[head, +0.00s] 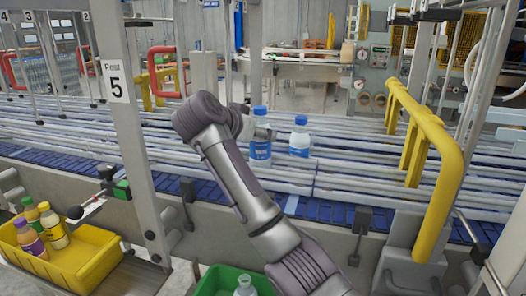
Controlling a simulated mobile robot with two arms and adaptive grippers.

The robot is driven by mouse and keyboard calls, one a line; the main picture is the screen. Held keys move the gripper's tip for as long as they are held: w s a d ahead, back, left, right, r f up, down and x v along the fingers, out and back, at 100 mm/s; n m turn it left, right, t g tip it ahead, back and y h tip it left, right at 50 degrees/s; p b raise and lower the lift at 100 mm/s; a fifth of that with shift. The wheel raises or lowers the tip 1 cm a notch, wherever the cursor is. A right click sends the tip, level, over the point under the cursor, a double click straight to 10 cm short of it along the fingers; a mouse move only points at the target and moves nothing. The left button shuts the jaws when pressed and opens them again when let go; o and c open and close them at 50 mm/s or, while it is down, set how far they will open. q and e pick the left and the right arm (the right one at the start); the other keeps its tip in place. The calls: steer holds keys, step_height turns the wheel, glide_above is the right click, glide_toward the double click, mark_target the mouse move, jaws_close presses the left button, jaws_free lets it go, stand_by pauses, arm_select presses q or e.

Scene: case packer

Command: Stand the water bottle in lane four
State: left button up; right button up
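A water bottle (260,150) with a blue cap and blue label stands upright among the conveyor lanes (360,165). A second blue-capped bottle (299,138) stands upright just to its right, a small gap apart. My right arm reaches up from the lower right, and its gripper (262,132) is at the upper body of the first bottle, below the cap. The fingers are small and partly hidden by the bottle and wrist, so their grip is unclear. Which numbered lane the bottle stands in is not readable here. My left gripper is not in view.
A green bin (212,280) with a clear bottle (245,287) is at the bottom. A yellow bin (98,268) holds several juice bottles at lower left. A post marked 5 (118,90) and a yellow guard rail (445,160) flank the lanes.

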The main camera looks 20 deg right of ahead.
mark_target(254, 147)
step_height(254, 147, down, 3)
steer(key=shift+s+r+p, duration=0.1)
steer(key=shift+p, duration=0.25)
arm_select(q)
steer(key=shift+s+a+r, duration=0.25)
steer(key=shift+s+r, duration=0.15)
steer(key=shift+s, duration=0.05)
arm_select(e)
steer(key=shift+f, duration=0.55)
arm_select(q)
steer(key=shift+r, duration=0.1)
arm_select(e)
steer(key=o, duration=1.5)
steer(key=shift+f, duration=0.1)
